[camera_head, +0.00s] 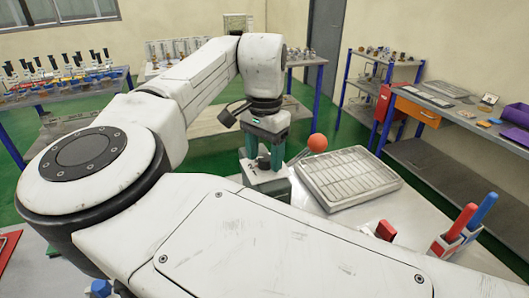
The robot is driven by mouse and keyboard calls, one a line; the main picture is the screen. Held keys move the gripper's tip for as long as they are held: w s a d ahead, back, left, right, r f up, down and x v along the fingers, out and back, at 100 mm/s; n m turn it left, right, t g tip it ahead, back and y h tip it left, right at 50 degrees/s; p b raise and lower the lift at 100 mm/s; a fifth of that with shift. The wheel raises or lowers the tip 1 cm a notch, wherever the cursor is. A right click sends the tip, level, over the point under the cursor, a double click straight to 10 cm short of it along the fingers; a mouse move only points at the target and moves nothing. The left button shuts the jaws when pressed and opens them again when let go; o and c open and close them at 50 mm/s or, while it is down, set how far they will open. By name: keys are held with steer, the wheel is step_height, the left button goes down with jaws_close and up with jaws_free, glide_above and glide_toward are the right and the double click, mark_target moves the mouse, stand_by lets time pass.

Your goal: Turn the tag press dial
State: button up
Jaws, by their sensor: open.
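My gripper (264,158) points down at the end of my white arm, with its two dark green fingers apart. Below and between the fingers is a small grey device (267,180) on the light worktop, which looks like the tag press. A lever with an orange-red ball (318,142) sticks out to its right. I cannot make out the dial; the fingers and wrist cover much of the device. I cannot tell whether the fingers touch it.
A grey slotted tray (345,178) lies right of the device. Shelves with parts (380,56) stand behind. My arm hides much of the worktop.

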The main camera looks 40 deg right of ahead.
steer(key=c, duration=1)
steer(key=shift+c, duration=0.2)
steer(key=shift+r+m+p, duration=0.1)
steer(key=shift+m+p, duration=0.2)
steer(key=shift+p, duration=0.6)
steer(key=m+p, duration=0.2)
steer(key=shift+r+m, duration=0.1)
steer(key=shift+m, duration=0.2)
steer(key=m+p, duration=0.2)
steer(key=m, duration=0.3)
steer(key=shift+f, duration=0.2)
steer(key=shift+m+p, duration=0.3)
steer(key=shift+m, duration=0.1)
steer(key=shift+w, duration=0.1)
